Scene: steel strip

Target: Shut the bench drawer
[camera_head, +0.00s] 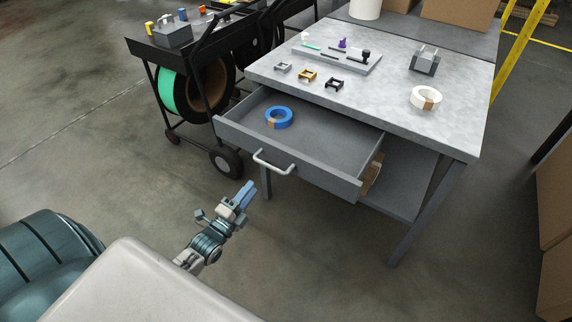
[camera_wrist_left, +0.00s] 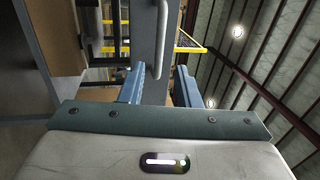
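The grey bench drawer (camera_head: 330,178) is pulled out from under the bench top (camera_head: 390,90). A blue tape roll (camera_head: 279,118) lies inside it. The light bar handle (camera_head: 272,163) is on the drawer front. My left gripper (camera_head: 246,190) is in front of the drawer, below and left of the handle, apart from it in the head view. The drawer front (camera_wrist_left: 143,45) and the handle (camera_wrist_left: 161,40) show beyond the fingertips. My right gripper is not in view.
A black cart (camera_head: 190,60) with cable spools and a wheel (camera_head: 226,163) stands left of the bench. A white tape roll (camera_head: 425,98), a tray (camera_head: 338,58) and small parts lie on the bench top. The floor in front of the drawer is clear.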

